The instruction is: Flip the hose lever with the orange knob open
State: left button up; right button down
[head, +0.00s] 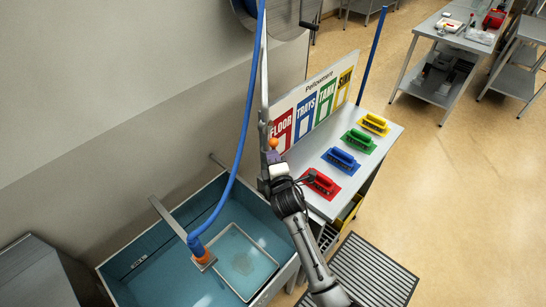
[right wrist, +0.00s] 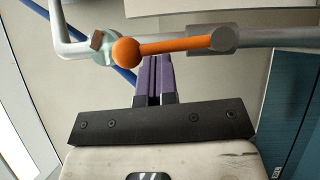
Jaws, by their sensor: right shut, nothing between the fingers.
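The orange lever (right wrist: 175,45) with its round orange knob (right wrist: 126,51) crosses the upper part of the right wrist view, nearly in line with the grey pipe (right wrist: 275,37). In the head view the orange knob (head: 273,143) shows beside the upright pipe above the sink's corner. My right gripper (right wrist: 154,62) is shut and empty; its purple fingertips are just below the lever, close to the knob. I cannot tell whether they touch the lever. The right gripper also shows in the head view (head: 272,156). My left gripper is not in view.
The blue hose (head: 241,140) hangs into the blue-lined sink (head: 150,232). A table (head: 327,205) with red, blue, green and yellow brushes stands right of my right arm, with a coloured sign board (head: 315,100) behind. A wall is at the left.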

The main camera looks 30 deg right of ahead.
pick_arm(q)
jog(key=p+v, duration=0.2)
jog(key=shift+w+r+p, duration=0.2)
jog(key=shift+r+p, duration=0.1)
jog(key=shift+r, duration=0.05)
pick_arm(e)
jog(key=shift+w+d+r+m, duration=0.1)
jog(key=shift+w+d+m, duration=0.05)
jog(key=shift+d+m, duration=0.4)
